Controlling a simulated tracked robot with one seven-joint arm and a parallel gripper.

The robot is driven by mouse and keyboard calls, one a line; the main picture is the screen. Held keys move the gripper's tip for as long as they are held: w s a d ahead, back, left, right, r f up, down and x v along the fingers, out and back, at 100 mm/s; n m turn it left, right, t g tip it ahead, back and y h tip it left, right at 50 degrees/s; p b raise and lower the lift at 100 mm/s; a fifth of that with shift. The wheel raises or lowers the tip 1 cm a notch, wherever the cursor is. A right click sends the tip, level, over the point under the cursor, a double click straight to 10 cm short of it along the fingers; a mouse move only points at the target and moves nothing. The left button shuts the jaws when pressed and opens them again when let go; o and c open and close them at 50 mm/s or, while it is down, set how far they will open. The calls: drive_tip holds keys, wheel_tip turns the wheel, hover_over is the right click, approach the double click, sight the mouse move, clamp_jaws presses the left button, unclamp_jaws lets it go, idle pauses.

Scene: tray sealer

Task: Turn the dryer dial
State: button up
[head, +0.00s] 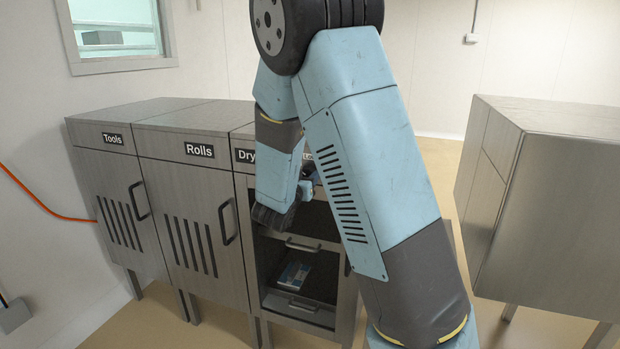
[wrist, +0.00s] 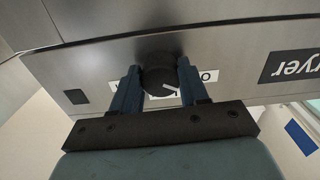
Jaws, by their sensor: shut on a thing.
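The dryer dial (wrist: 160,80) is a round dark knob with a white pointer line, on the metal front panel (wrist: 225,45). In the wrist view the pointer slants down to the right. My gripper (wrist: 158,72) has one blue finger on each side of the dial and is shut on it. In the head view, the dryer cabinet (head: 247,185) carries a partly covered "Dry" label; my arm hides the dial.
The dryer's open front shows handled drawers (head: 302,246) and a blue-and-white pack (head: 293,274) inside. Closed Rolls (head: 190,190) and Tools (head: 105,180) cabinets stand to the left. Another metal cabinet (head: 550,190) stands at right, with floor between.

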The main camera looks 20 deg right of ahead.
drive_tip(key=m, duration=0.6)
drive_tip(key=shift+f, duration=0.1)
drive_tip(key=m, duration=0.5)
drive_tip(key=shift+s+m, duration=0.1)
drive_tip(key=shift+m, duration=0.2)
drive_tip(key=shift+f, duration=0.1)
idle(0.4)
drive_tip(key=o, duration=1)
drive_tip(key=shift+o, duration=0.2)
drive_tip(key=shift+r, duration=0.2)
drive_tip(key=shift+a, duration=0.1)
drive_tip(key=v, duration=1.3)
drive_tip(key=shift+s+a, duration=0.25)
drive_tip(key=shift+s, duration=0.05)
drive_tip(key=shift+w, duration=0.1)
